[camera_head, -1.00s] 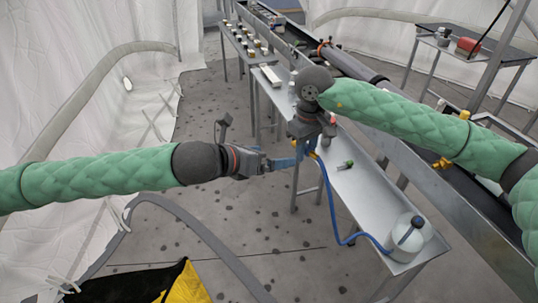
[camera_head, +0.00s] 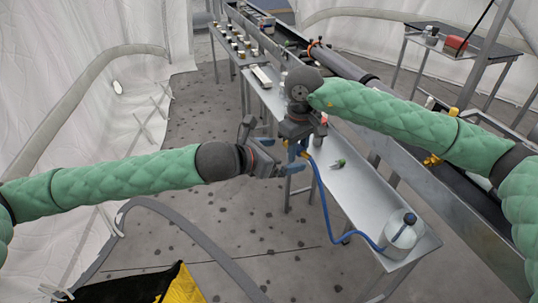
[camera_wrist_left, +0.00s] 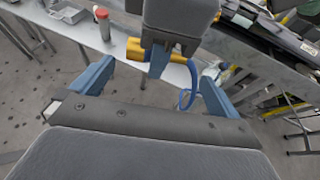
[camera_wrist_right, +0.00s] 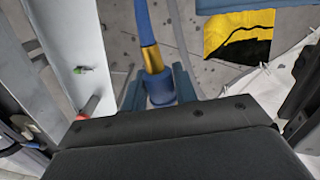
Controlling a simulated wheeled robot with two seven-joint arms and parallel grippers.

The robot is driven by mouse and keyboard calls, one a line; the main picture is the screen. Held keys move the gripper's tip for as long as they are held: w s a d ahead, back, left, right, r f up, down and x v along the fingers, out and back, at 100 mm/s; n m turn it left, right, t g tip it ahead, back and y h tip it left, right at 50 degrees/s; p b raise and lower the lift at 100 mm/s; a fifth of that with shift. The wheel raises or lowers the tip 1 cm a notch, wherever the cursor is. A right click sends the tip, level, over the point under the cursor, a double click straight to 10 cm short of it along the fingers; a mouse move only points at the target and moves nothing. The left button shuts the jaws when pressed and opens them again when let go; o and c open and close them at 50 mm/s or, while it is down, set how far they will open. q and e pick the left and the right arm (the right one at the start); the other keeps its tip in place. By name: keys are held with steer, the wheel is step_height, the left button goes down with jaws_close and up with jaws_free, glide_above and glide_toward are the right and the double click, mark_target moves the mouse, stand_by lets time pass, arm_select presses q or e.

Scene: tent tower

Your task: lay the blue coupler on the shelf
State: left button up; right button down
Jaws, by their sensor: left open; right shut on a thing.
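The blue coupler (camera_wrist_right: 160,88) has a brass-coloured collar and a blue hose running from it. In the head view, my right gripper (camera_head: 298,150) points down and hides most of the coupler. My left gripper (camera_head: 278,158) is open and empty beside it. In the left wrist view, the spread blue fingers of my left gripper (camera_wrist_left: 155,90) show with nothing between their tips.
A white jug (camera_head: 403,236) stands at the bench's near end, with the blue hose (camera_head: 328,205) hanging towards it. A small green-ended item (camera_head: 338,163) lies on the bench. A conveyor-like channel (camera_head: 430,180) runs along the right. A table (camera_head: 480,44) stands at upper right.

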mark_target(298, 149)
arm_select(q)
steer(key=shift+x, duration=2.7)
steer(key=shift+s, duration=0.1)
steer(key=c, duration=1)
arm_select(e)
steer(key=c, duration=1)
jaws_free()
